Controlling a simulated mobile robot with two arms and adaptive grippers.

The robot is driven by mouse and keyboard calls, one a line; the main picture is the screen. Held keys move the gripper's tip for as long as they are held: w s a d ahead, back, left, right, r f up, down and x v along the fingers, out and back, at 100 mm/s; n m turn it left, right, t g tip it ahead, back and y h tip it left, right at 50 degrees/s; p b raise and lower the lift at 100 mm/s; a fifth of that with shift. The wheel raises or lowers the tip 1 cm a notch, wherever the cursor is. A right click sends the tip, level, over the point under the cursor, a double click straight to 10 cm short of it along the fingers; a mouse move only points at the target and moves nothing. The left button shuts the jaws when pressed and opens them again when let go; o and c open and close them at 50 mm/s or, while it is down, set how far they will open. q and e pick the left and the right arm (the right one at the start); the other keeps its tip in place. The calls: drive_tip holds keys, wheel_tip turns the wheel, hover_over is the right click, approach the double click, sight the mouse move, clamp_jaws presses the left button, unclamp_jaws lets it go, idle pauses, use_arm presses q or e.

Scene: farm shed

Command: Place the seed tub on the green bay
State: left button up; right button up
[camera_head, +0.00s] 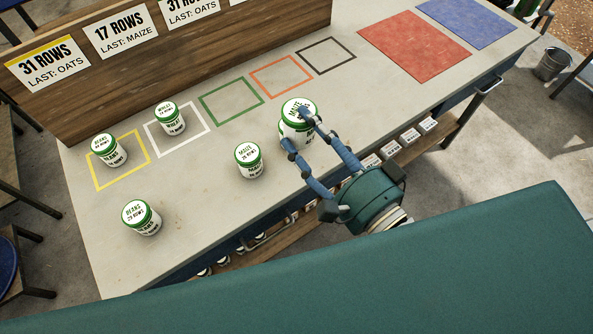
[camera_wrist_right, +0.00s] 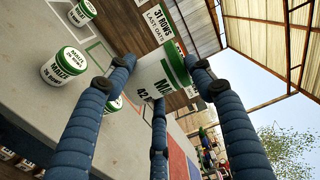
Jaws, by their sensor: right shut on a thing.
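My right gripper (camera_head: 297,128) is shut on a white seed tub with a green lid rim (camera_head: 296,112); the tub also shows between the fingers in the right wrist view (camera_wrist_right: 152,77). Its label reads maize. The green bay (camera_head: 231,101) is an empty green square outline on the bench, to the left of the held tub. Another tub (camera_head: 249,160) stands to the left of my gripper. One tub (camera_head: 170,118) stands in the white bay (camera_head: 206,127) and one (camera_head: 109,151) in the yellow bay (camera_head: 98,186). Another (camera_head: 141,217) stands near the left end. My left gripper is out of view.
The orange bay (camera_head: 281,76) and dark bay (camera_head: 326,55) are empty. A red mat (camera_head: 414,44) and blue mat (camera_head: 466,20) lie farther right. A wooden board (camera_head: 150,58) with row signs stands along the bench's back. Small boxes (camera_head: 409,137) sit on a lower shelf.

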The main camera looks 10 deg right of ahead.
drive_tip(key=f+b, duration=0.3)
drive_tip(key=f, duration=0.3)
drive_tip(key=f+b, duration=0.3)
drive_tip(key=f, duration=0.3)
drive_tip(key=a+f+b, duration=0.1)
drive_tip(key=f+b, duration=0.1)
drive_tip(key=f, duration=0.5)
drive_tip(key=shift+s+b, duration=0.3)
drive_tip(key=shift+b, duration=0.1)
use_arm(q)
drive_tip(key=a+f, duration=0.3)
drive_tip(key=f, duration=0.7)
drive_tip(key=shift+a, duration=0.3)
use_arm(e)
drive_tip(key=shift+f, duration=0.1)
drive_tip(key=shift+f, duration=0.15)
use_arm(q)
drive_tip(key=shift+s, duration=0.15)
use_arm(e)
drive_tip(key=o, duration=1.3)
drive_tip(key=shift+c, duration=0.2)
